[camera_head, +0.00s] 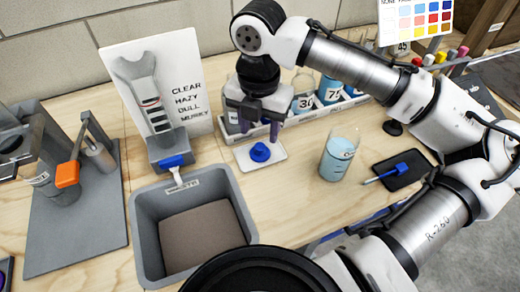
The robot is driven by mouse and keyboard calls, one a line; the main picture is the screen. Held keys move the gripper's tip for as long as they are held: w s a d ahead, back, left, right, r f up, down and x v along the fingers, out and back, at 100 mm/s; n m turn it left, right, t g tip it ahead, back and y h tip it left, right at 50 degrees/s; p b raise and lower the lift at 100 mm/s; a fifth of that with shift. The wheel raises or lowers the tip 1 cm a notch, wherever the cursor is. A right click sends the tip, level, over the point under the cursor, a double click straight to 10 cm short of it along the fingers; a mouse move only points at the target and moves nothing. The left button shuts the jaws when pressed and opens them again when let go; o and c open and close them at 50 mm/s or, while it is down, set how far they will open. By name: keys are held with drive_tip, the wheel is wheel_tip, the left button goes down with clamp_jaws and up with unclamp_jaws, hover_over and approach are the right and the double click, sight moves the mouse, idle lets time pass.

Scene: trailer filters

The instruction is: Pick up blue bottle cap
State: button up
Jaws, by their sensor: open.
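A blue bottle cap (260,153) sits on a small white pad (278,164) on the wooden table, near the middle of the view. It has a wide round base and a narrower raised top. My gripper (254,133) points down just above and behind the cap, with its fingers apart and nothing seen between them. The cap shows clear below the fingers, and I see no contact. The exact height gap cannot be told from this one view.
Several labelled bottles (304,95) stand in a white rack behind my gripper. A beaker of pale blue liquid (339,158) and a dark mat (403,171) are to the right. A grey bin (147,236) is at front left, below a tap with a blue part (174,162).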

sight(260, 146)
drive_tip(key=shift+d+f, duration=0.1)
drive_tip(key=shift+f, duration=2.6)
clamp_jaws()
